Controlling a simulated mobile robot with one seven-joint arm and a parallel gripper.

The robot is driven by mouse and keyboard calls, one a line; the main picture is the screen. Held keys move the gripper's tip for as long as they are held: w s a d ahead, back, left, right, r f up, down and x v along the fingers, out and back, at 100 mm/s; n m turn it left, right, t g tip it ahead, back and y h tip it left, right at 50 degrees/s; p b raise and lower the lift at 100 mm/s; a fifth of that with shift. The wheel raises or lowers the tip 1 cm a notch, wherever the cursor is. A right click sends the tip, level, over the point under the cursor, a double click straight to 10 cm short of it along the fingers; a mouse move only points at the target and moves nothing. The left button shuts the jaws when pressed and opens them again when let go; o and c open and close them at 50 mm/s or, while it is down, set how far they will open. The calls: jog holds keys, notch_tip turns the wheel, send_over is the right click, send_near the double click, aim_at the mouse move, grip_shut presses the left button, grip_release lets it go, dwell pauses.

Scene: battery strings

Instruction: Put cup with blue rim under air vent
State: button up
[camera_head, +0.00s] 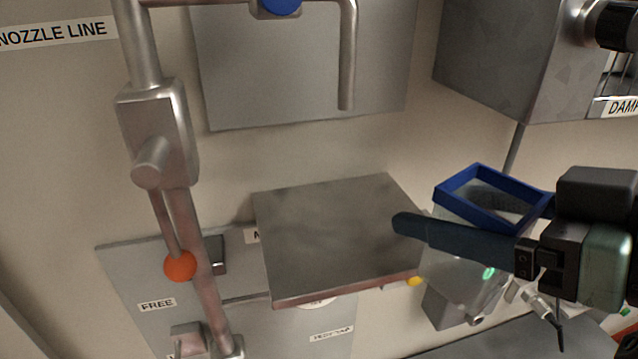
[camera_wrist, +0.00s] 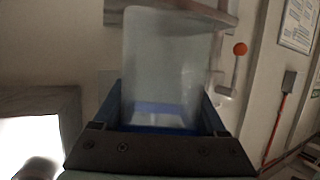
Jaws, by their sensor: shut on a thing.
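The cup with the blue rim (camera_head: 516,185) is at the right of the head view, with a square blue rim and a clear, tapered body. My gripper (camera_head: 470,235) is shut on this cup, one dark finger lying across its near side just below the rim. The far finger is mostly hidden. In the wrist view the clear cup (camera_wrist: 165,60) fills the space between both fingers (camera_wrist: 163,100). The cup looks empty and tilted in the head view. No label reading air vent is visible; a grey box (camera_head: 500,60) with a partly cut label starting "DAM" hangs at the upper right.
A flat metal shelf (camera_head: 335,235) sits left of the cup, its top bare. A pipe labelled "NOZZLE LINE" (camera_head: 145,50) ends in a downward spout (camera_head: 347,80) above it. A lever with an orange ball (camera_head: 180,265) stands left. A yellow knob (camera_head: 414,281) shows below the shelf.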

jog(key=w+a, duration=0.3)
jog(key=w, duration=0.1)
jog(key=w+a, duration=0.7)
jog(key=w, duration=0.1)
jog(key=shift+w+a, duration=0.1)
jog(key=shift+a, duration=0.15)
notch_tip(320, 180, down, 4)
jog(key=b, duration=0.2)
jog(key=shift+r+b, duration=0.1)
jog(key=shift+b, duration=0.3)
jog(key=shift+r, duration=0.1)
jog(key=o, duration=1.4)
